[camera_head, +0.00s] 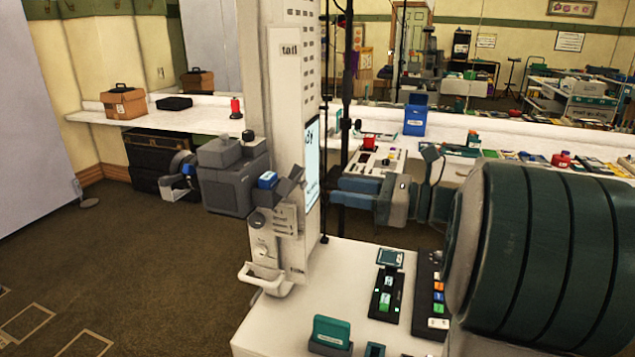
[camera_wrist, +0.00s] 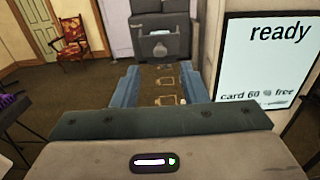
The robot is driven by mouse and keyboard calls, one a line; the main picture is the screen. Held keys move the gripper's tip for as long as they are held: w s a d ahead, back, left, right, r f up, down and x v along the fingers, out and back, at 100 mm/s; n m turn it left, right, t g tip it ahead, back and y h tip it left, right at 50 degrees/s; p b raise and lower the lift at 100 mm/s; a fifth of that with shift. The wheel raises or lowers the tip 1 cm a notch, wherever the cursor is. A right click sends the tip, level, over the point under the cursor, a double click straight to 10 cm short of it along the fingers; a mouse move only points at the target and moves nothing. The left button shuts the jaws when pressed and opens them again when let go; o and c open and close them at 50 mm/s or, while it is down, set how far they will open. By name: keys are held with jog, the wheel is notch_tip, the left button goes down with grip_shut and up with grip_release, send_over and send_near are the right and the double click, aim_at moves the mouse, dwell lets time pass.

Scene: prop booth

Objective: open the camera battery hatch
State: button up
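A dark grey camera (camera_head: 228,190) is mounted at the left of a white column, with a blue block (camera_head: 267,180) on its right side. A dark flap (camera_head: 291,184) stands out at an angle beside the block; I cannot tell for sure that it is the battery hatch. In the wrist view, a grey body, likely the camera (camera_wrist: 160,48), shows at the top, beyond the fingertips. My gripper (camera_head: 335,192) is right of the column, apart from the camera. In the wrist view my gripper (camera_wrist: 160,72) has its fingers spread, with only floor visible between them.
The white column (camera_head: 292,90) carries a screen (camera_head: 312,170), reading "ready" in the wrist view (camera_wrist: 268,65). A white handle (camera_head: 263,278) juts out low on it. A white counter (camera_head: 290,325) holds small devices below my arm.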

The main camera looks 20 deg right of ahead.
aim_at(295, 183)
jog(key=x, duration=0.6)
jog(key=shift+p, duration=0.3)
jog(key=shift+a, duration=0.1)
jog(key=shift+c, duration=0.2)
jog(key=shift+w, duration=0.1)
grip_shut()
